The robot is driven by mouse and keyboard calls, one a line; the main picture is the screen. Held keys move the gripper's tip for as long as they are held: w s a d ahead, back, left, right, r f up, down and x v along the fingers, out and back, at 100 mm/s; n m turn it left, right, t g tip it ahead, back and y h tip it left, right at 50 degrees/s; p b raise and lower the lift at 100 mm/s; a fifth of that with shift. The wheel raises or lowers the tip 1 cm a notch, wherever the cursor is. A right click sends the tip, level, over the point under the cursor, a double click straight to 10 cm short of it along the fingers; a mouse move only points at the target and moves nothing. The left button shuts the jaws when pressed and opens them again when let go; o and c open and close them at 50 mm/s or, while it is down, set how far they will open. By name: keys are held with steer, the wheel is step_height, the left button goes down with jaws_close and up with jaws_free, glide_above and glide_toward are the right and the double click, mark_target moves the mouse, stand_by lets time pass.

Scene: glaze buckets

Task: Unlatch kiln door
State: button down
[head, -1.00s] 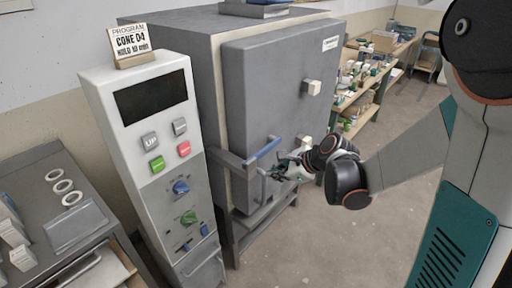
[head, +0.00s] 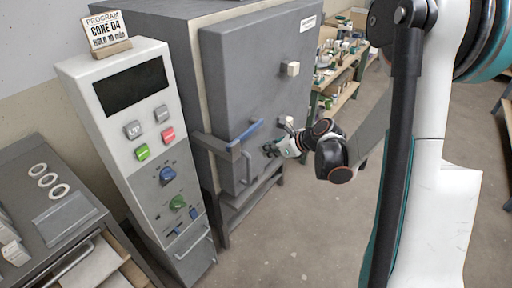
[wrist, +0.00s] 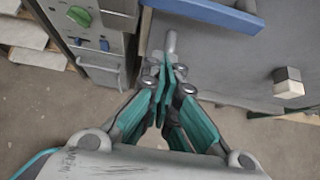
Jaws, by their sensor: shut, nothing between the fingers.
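The grey kiln door (head: 255,75) is closed against the kiln body. A latch lever with a blue grip (head: 245,133) runs across its lower left edge; the blue grip also shows at the top of the wrist view (wrist: 222,14). A grey upright handle (head: 248,168) is below the lever. My gripper (head: 269,150) is just below and right of the blue grip's end, close to the door. In the wrist view its teal-lined fingers (wrist: 166,72) are together, with nothing between them. A grey rod end (wrist: 171,42) shows just beyond the fingertips; contact is unclear.
The control pedestal (head: 110,150) stands left of the kiln (head: 165,45). Pale blocks (head: 292,69) project from the door. A grey cabinet (head: 85,215) is at the left. Shelves of pots (head: 335,70) stand behind right. The floor before the kiln is clear.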

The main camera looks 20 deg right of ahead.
steer(key=b+x, duration=0.2)
steer(key=x, duration=0.8)
step_height(320, 180, up, 4)
steer(key=shift+s+d+r, duration=0.1)
steer(key=shift+r, duration=0.05)
steer(key=shift+r, duration=0.1)
steer(key=w+d+r+m+g+y+p, duration=0.1)
steer(key=w+d+r+m+y, duration=0.1)
steer(key=r, duration=0.4)
steer(key=w+d+r+m+g+y+p, duration=0.1)
steer(key=w+d+r+m+y, duration=0.1)
steer(key=w+d+r, duration=0.2)
steer(key=shift+d+r+g+y, duration=0.3)
steer(key=shift+d+r+y, duration=0.1)
steer(key=shift+d+r, duration=0.95)
steer(key=shift+w+r, duration=0.15)
steer(key=shift+r, duration=0.05)
stand_by(0.5)
